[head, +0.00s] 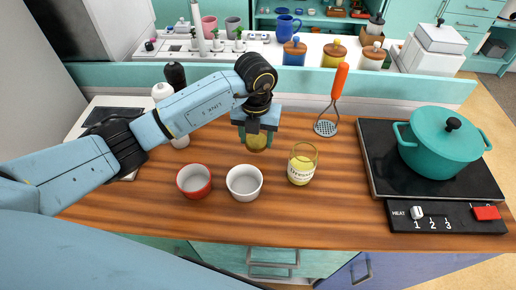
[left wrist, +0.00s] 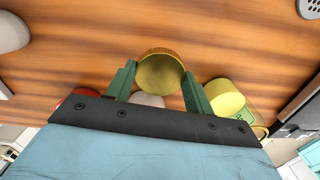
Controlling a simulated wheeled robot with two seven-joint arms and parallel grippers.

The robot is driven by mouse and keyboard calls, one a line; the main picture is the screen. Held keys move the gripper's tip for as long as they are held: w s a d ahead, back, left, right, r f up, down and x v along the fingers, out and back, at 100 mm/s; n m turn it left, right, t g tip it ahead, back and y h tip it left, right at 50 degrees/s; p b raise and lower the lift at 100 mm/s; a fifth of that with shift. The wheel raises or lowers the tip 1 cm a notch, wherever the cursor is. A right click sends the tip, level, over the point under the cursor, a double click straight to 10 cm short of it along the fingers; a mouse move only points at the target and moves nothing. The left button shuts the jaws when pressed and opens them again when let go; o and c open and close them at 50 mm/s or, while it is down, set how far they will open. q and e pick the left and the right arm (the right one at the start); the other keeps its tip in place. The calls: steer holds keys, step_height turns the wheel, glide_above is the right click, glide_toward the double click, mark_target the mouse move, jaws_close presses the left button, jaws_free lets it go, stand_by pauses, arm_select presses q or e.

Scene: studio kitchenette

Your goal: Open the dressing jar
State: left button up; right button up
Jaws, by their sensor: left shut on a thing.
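The dressing jar (head: 301,170) is a clear glass jar with a pale label and yellow dressing inside. It stands upright on the wooden counter, and its top looks uncovered. It also shows in the left wrist view (left wrist: 227,98), to the right of my fingers. My left gripper (head: 257,130) is left of the jar and apart from it. It is shut on a round gold lid (left wrist: 160,70), which also shows below the fingers in the head view (head: 256,143). I cannot tell whether the lid touches the counter. My right gripper is not in view.
A red cup (head: 194,181) and a white bowl (head: 244,182) stand left of the jar. An orange-handled masher (head: 337,90) is behind it. A teal pot (head: 440,143) sits on the black hob at right. The counter (head: 335,205) right of the jar is clear.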

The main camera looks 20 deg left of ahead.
mark_target(256, 141)
arm_select(q)
step_height(256, 141, down, 4)
steer(key=shift+f+b, duration=0.1)
steer(key=shift+b, duration=0.2)
steer(key=shift+f, duration=0.15)
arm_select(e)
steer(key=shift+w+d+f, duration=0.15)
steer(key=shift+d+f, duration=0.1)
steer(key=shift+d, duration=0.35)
arm_select(q)
steer(key=shift+f, duration=0.15)
steer(key=o, duration=1.1)
steer(key=shift+c, duration=0.2)
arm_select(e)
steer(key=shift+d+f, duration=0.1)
